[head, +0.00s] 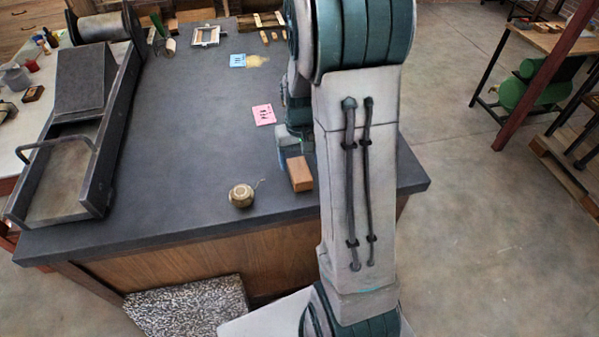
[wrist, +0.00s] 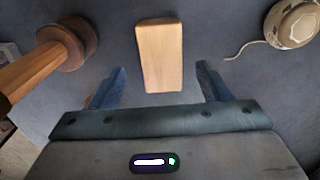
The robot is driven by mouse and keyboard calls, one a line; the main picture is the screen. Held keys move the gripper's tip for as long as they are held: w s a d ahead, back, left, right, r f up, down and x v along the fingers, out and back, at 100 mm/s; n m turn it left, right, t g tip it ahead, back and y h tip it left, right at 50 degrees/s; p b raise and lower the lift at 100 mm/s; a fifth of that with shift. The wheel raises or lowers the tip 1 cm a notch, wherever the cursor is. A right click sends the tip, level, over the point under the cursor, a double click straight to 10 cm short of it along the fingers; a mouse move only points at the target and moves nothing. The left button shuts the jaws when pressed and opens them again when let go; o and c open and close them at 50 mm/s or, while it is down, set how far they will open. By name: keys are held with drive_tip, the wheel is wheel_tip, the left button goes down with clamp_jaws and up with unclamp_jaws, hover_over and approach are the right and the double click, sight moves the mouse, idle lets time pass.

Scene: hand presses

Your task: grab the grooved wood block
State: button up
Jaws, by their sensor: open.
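A small wood block (head: 300,173) lies on the dark table near its front edge, partly beside my arm in the head view. In the wrist view the light brown block (wrist: 160,55) lies lengthwise ahead of my gripper (wrist: 161,68). The fingers are open, with one on each side of the block's near part and a gap to both sides. No groove can be made out on the face I see. In the head view my gripper (head: 288,148) is mostly behind my arm, next to the block.
A ball of string (head: 241,195) sits left of the block; the wrist view shows it at the upper right (wrist: 292,22). A turned wooden tool (wrist: 55,52) lies at the wrist view's left. A pink card (head: 263,115) lies farther back. The table's left middle is clear.

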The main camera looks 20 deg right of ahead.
sight(300, 169)
drive_tip(key=shift+a+f+p, duration=0.1)
drive_tip(key=shift+f+p, duration=0.5)
drive_tip(key=shift+f, duration=1.85)
drive_tip(key=c, duration=1.1)
